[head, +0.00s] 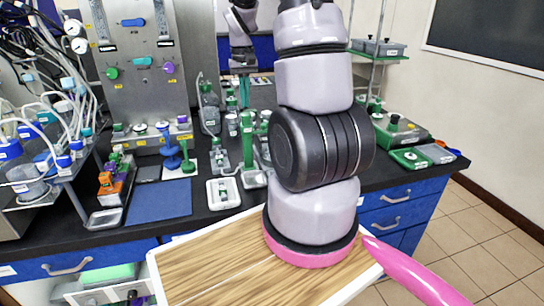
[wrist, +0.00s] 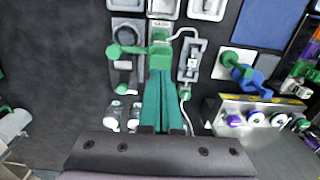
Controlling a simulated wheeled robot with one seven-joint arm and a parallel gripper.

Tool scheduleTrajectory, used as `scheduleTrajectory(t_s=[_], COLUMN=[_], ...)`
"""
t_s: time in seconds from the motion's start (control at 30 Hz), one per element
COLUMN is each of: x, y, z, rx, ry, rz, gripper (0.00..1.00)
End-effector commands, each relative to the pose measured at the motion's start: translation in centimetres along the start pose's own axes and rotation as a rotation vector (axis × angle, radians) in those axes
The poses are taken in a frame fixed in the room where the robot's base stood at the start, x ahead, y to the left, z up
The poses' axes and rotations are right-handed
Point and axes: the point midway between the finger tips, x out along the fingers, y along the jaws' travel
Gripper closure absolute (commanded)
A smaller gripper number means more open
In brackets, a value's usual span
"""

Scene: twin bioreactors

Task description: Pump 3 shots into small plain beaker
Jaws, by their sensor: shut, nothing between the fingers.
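My gripper shows in the wrist view as two long teal fingers (wrist: 160,98), pressed together with nothing between them. Their tips are near a green-topped device (wrist: 160,50) in a pale tray; I cannot tell whether they touch it. A green part (wrist: 122,50) stands left of it. Two small clear vessels (wrist: 124,115) stand left of the fingers, partly cut off by my wrist. I cannot tell which item is the pump or which is the small plain beaker. In the head view, green-and-grey bench devices (head: 249,150) stand left of my arm, which hides part of the bench.
A blue mat (head: 158,201) and a white tray (head: 223,194) lie at the bench front. A blue fixture (head: 170,148) stands left, before a metal panel (head: 142,85) with coloured knobs. Tubing and bottles crowd the far left. Green trays (head: 408,158) lie at right.

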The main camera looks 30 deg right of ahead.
Motion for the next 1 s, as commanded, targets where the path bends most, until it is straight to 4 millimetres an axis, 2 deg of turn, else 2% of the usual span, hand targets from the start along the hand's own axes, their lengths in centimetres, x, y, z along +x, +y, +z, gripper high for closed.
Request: scheduleTrajectory(t_s=[0.5,1.0], x=[-5.0,-5.3], y=[0.0,0.0], z=[0.0,0.0], rx=[0.0,0.0], ry=[0.002,0.0], rz=[0.0,0.0], gripper=[1.0,1.0])
